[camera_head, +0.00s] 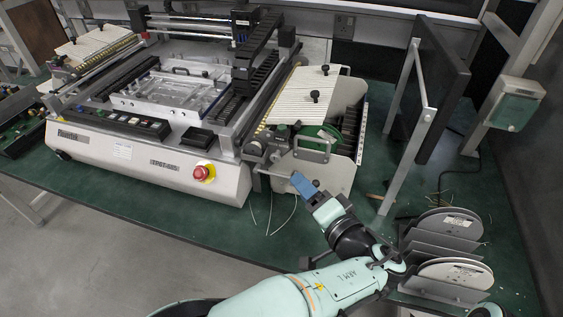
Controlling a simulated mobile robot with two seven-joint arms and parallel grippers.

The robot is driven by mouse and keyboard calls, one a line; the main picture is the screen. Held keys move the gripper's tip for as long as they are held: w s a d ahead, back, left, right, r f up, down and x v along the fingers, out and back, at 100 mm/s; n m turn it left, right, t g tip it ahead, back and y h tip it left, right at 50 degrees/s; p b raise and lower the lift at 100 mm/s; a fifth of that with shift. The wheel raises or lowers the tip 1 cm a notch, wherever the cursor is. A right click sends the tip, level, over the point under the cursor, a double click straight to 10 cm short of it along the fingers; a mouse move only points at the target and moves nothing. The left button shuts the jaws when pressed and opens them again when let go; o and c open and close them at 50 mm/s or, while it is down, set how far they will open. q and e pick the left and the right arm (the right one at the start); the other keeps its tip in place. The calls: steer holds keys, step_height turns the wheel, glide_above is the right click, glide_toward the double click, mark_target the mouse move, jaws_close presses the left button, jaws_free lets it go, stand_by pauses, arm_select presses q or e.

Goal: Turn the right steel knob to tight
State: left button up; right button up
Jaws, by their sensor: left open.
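A grey pick-and-place machine (100,152) stands on the green bench. At its right side is a feeder unit with a metal side plate (335,178) and a handle. Small steel, knob-like parts (275,156) show at the machine's front right corner, beside the feeder. They are too small to tell which is the right steel knob or how it is turned. My left gripper (303,186) has blue fingers and is in front of the feeder's side plate, to the lower right of these parts. It is open and holds nothing that I can see. My right gripper is out of view.
A red emergency button (204,172) is on the machine's front. Black knobs (315,95) stand on the ribbed feeder cover. A monitor on a metal stand (408,130) is to the right. Reels in a rack (445,232) are at the lower right. The bench's front left strip is clear.

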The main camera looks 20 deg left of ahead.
mark_target(277, 160)
arm_select(q)
steer(key=b+x, duration=0.1)
steer(key=x, duration=1)
steer(key=shift+a, duration=0.15)
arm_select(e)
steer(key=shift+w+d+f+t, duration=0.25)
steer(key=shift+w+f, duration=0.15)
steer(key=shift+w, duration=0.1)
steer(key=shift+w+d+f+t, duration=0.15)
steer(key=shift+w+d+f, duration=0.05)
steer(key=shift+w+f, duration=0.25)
arm_select(q)
steer(key=shift+r, duration=0.1)
jaws_close()
